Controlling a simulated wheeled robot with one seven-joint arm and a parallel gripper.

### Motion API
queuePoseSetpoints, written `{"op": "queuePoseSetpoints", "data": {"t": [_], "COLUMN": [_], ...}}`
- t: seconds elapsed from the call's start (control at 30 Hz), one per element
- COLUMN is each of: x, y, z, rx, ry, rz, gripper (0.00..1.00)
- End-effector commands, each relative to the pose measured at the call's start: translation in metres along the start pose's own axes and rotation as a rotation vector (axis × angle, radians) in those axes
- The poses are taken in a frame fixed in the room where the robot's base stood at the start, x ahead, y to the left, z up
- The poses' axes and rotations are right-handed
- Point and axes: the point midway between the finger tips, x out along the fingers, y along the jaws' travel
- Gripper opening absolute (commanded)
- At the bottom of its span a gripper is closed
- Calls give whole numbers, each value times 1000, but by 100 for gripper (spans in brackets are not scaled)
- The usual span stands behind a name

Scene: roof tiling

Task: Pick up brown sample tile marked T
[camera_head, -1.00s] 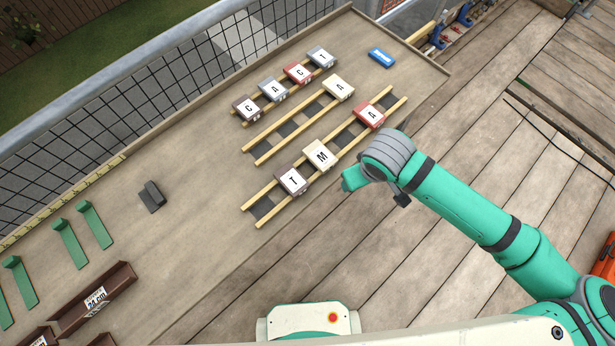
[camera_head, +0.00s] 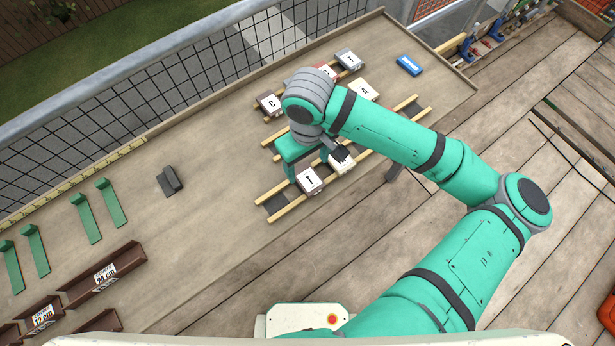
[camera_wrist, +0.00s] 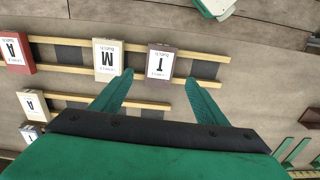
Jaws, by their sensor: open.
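The brown tile marked T (camera_head: 310,180) lies on the near wooden rack, at its left end in the head view. In the wrist view the same T tile (camera_wrist: 160,63) is brown-edged with a white face, at the end of the row beside the cream M tile (camera_wrist: 107,59). My gripper (camera_wrist: 159,78) is open and empty, with its two green fingers spread toward either side of the T tile. In the head view my gripper is over the near rack by the T tile, partly hidden by my wrist. I cannot tell its exact height.
The cream M tile (camera_head: 342,161) sits close beside the T tile. A red A tile (camera_wrist: 16,52) is farther along the same rack. Another grey tile marked T (camera_head: 348,60) is on the far rack. A dark block (camera_head: 169,181) and brown trays (camera_head: 103,274) lie left. Bare table separates them.

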Motion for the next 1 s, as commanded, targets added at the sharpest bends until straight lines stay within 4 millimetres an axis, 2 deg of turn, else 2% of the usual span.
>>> {"op": "queuePoseSetpoints", "data": {"t": [0.27, 0.6, 0.9, 1.0], "x": [20, 62, 66, 66], "y": [0, 0, 0, 0], "z": [1, 1, 0, 0], "rx": [1, 0, 0, 0], "ry": [0, -1, 1, 1], "rz": [-1, 0, 1, 1], "gripper": [67, 67, 67, 43]}}
